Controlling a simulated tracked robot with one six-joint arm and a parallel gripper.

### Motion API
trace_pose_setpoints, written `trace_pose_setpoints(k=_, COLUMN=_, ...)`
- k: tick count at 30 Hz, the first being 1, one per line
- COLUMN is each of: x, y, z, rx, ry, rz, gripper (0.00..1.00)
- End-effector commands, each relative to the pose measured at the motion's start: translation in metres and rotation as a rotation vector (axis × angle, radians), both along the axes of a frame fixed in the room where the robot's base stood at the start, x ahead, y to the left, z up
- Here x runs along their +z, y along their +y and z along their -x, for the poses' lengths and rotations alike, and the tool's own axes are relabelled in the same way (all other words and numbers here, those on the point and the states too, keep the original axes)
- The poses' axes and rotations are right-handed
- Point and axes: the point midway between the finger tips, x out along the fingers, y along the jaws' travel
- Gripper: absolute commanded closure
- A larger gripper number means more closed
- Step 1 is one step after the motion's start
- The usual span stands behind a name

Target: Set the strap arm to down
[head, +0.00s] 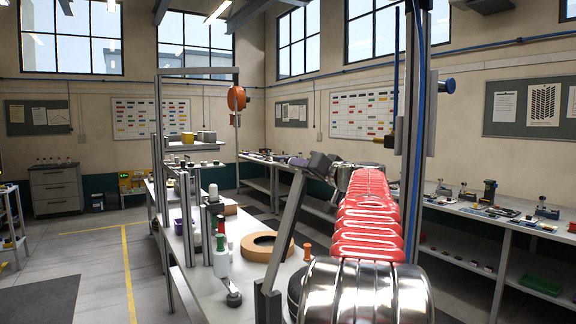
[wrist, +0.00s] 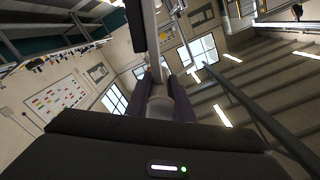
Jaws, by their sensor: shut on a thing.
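The strap arm (head: 286,228) is a grey metal bar in the head view. It rises steeply from a pivot low in front of my arm, leaning to the right toward its top. My gripper (head: 318,162) is at its upper end, shut on it. In the wrist view my gripper (wrist: 162,88) has its two dark fingers on either side of the pale bar of the strap arm (wrist: 143,32). The bar runs up out of that picture.
A workbench (head: 240,292) stands left of the strap arm, with a tan ring (head: 267,246), a white bottle (head: 221,260) and small items. A metal post (head: 412,130) stands close on the right. Side benches (head: 500,222) line the wall. Open floor (head: 95,262) lies left.

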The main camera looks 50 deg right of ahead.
Motion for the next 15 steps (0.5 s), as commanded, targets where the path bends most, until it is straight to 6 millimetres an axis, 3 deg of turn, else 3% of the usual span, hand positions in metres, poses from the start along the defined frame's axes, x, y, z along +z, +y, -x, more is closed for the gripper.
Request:
trace_pose_setpoints(k=6, x=-0.006, y=-0.02, z=0.008, rx=0.001, ry=-0.026, rz=-0.055, gripper=1.0)
trace_pose_setpoints(k=15, x=-0.009, y=-0.026, z=0.01, rx=0.001, ry=-0.032, rz=-0.072, gripper=1.0)
